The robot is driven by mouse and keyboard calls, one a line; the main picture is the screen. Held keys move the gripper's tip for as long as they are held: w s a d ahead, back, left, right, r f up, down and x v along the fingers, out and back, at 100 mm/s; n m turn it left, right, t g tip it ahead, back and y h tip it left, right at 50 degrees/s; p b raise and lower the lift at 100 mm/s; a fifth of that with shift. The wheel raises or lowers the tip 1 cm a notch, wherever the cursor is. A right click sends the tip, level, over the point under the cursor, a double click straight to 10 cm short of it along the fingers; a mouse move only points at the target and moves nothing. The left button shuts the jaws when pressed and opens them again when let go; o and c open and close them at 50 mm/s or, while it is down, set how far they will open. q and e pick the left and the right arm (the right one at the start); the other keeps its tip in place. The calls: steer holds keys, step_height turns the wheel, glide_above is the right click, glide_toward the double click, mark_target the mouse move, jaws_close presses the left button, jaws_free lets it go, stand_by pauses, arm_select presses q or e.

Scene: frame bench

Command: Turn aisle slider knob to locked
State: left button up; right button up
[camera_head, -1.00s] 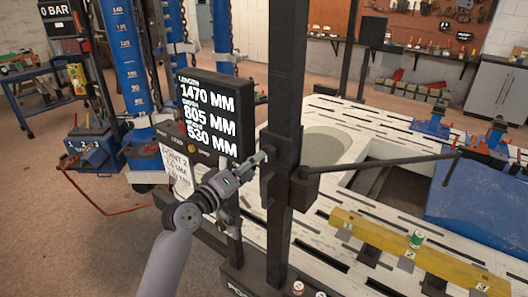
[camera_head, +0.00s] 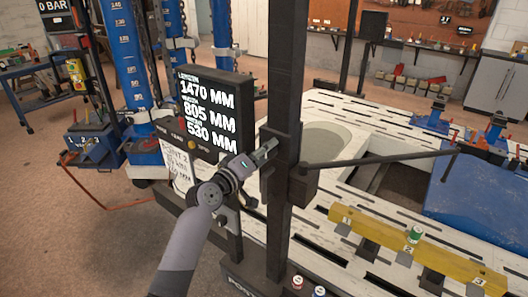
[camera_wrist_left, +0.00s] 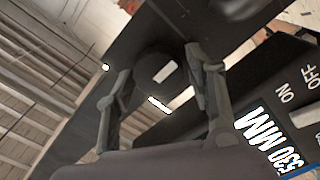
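In the left wrist view a round black knob (camera_wrist_left: 150,72) with a white mark on its face sits on a dark surface. Separate white marks lie to its left and below it. My left gripper (camera_wrist_left: 158,78) is open, with one finger on each side of the knob in the picture; I cannot tell whether they touch it. In the head view my left gripper (camera_head: 270,147) is at the dark upright post (camera_head: 285,90), beside its slider block (camera_head: 302,187). I cannot make out the knob there. My right gripper is not in view.
A display panel (camera_head: 215,85) reading 1470, 805 and 530 MM stands just left of the post. A thin dark arm (camera_head: 390,158) reaches right from the slider over the white slotted bench (camera_head: 345,110). A yellow numbered beam (camera_head: 450,262) lies at the right front.

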arm_select(q)
steer(key=c, duration=0.8)
steer(key=shift+c, duration=0.2)
steer(key=shift+f, duration=0.1)
steer(key=m+b, duration=0.3)
steer(key=m, duration=0.1)
steer(key=m+b, duration=0.2)
steer(key=m, duration=0.2)
steer(key=shift+s+b, duration=0.1)
steer(key=shift+b, duration=0.25)
steer(key=m+b, duration=0.1)
steer(key=m, duration=0.4)
steer(key=shift+d, duration=0.1)
steer(key=m, duration=0.4)
steer(key=shift+m, duration=0.4)
steer(key=shift+s+d, duration=0.1)
steer(key=o, duration=1.2)
steer(key=shift+c, duration=0.2)
